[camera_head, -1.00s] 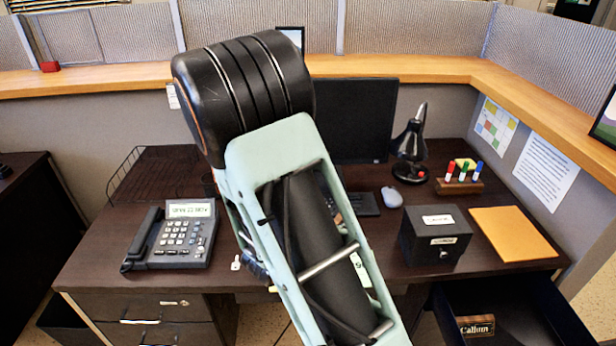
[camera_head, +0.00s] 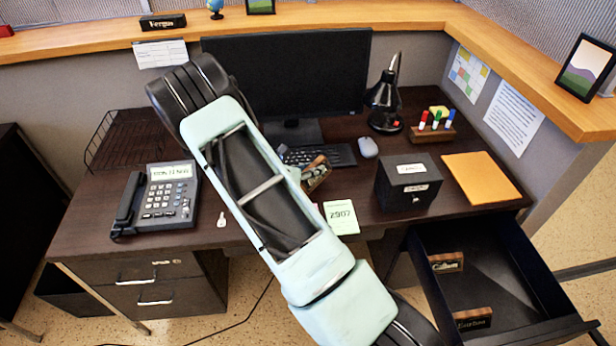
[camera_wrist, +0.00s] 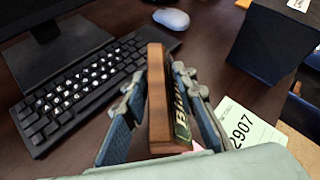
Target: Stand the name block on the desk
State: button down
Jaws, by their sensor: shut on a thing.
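My gripper (camera_wrist: 160,110) is shut on a wooden name block (camera_wrist: 157,95). The block's dark face has pale letters, only partly readable, and is turned to the right in the wrist view. In the head view the block (camera_head: 317,174) shows just right of my arm, tilted, over the desk (camera_head: 350,205) between the keyboard and the front edge. My arm hides most of the gripper there. I cannot tell whether the block touches the desk.
The keyboard (camera_head: 325,155) lies behind the block, and a "2907" note (camera_head: 341,217) lies in front. A black box (camera_head: 408,182) and a mouse (camera_head: 368,147) stand to the right. The open drawer (camera_head: 500,265) holds two name blocks. A phone (camera_head: 160,197) is left.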

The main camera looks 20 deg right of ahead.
jog(key=shift+w+f, duration=1.05)
jog(key=shift+f, duration=1.7)
jog(key=c, duration=1.5)
grip_release()
jog(key=shift+f, duration=0.1)
jog(key=shift+c, duration=0.2)
jog(key=shift+r+p, duration=0.2)
jog(key=shift+p, duration=0.15)
jog(key=v, duration=1.2)
jog(key=shift+f+b, duration=0.1)
jog(key=shift+b, duration=0.25)
